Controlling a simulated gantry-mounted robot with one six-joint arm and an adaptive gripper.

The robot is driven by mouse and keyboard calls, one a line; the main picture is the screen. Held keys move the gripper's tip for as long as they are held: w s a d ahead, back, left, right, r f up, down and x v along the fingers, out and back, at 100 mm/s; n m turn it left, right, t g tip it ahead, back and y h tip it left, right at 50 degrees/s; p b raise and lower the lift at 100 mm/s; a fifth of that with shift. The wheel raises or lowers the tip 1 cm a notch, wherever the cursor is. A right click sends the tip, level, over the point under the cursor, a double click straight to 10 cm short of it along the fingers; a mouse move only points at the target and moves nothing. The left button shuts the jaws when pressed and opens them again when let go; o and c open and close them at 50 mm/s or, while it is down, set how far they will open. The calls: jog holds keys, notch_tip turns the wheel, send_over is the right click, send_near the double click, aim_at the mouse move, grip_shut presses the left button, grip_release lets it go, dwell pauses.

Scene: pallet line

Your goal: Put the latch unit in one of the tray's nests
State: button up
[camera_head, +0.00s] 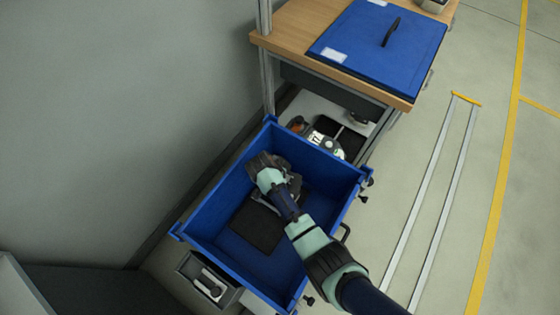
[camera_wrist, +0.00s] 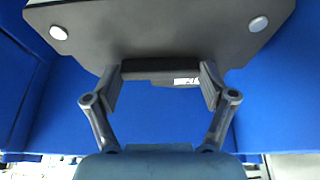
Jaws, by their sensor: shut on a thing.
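My gripper (camera_wrist: 160,84) is shut on a dark block (camera_wrist: 152,66) that has a small white label; I take this to be the latch unit. A dark plate (camera_wrist: 165,28) with two silver round studs lies just beyond the fingertips, and I cannot tell whether it joins the block. In the head view my arm reaches into an open blue crate (camera_head: 215,183). A flat dark square (camera_head: 257,230) shows low in the crate; my wrist hides most of the gripper and its load there. No tray with nests can be made out for sure.
A wooden bench (camera_head: 290,28) with a blue handled lid (camera_head: 355,45) stands behind the crate. Equipment with dark panels (camera_head: 350,140) lies between them, partly hidden. A small grey box (camera_head: 232,296) is at the crate's near left corner.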

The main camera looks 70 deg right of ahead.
notch_tip(320, 180, down, 18)
jog(key=b, duration=0.9)
jog(key=shift+f, duration=0.1)
jog(key=shift+f, duration=0.2)
jog(key=o, duration=1.7)
jog(key=shift+r, duration=0.1)
jog(key=p+v, duration=0.7)
jog(key=v, duration=0.5)
jog(key=shift+r, duration=0.1)
